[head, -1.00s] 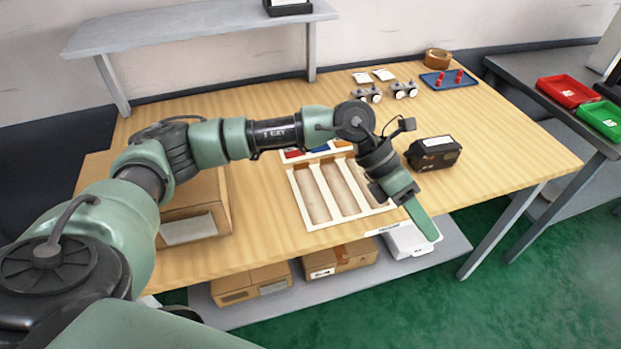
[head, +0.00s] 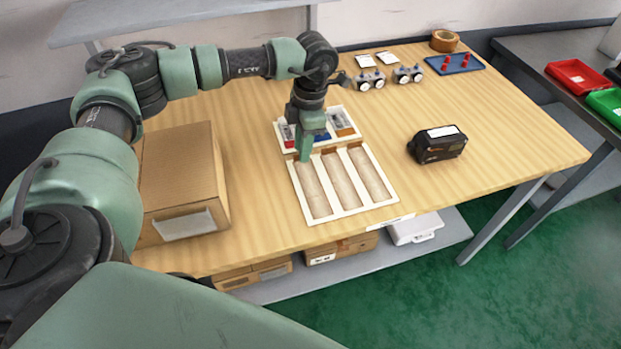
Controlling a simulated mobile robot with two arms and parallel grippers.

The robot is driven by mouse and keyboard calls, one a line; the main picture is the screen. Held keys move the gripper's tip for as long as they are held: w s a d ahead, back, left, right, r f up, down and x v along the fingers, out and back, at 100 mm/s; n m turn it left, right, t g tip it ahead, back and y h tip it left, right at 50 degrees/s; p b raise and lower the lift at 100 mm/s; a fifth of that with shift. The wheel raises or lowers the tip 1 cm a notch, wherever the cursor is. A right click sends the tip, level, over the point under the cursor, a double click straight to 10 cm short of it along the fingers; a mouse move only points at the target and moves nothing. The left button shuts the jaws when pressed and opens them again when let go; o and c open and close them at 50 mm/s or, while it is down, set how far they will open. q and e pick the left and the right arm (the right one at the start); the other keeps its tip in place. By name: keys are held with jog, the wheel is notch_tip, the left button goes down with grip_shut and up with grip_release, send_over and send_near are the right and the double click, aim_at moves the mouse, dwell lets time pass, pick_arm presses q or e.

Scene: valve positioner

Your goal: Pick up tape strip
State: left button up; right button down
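My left gripper (head: 304,152) points down over the back left part of the white-framed tray (head: 347,209), near the divider between its long slots and its small back compartments. Its fingers show edge-on, so I cannot tell whether they are open or shut, or whether anything is between them. A brown tape roll (head: 444,41) lies at the back of the table, far from the gripper. I cannot make out a separate tape strip for certain. My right gripper is out of view.
A cardboard box (head: 178,168) stands left of the tray. A black device (head: 437,146) sits to the right. Small gauges (head: 371,79) and a blue tray with red parts (head: 453,64) are at the back. The table's right part is clear.

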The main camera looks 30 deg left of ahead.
pick_arm(q)
jog(key=shift+f, duration=0.65)
grip_shut()
jog(key=shift+r, duration=0.1)
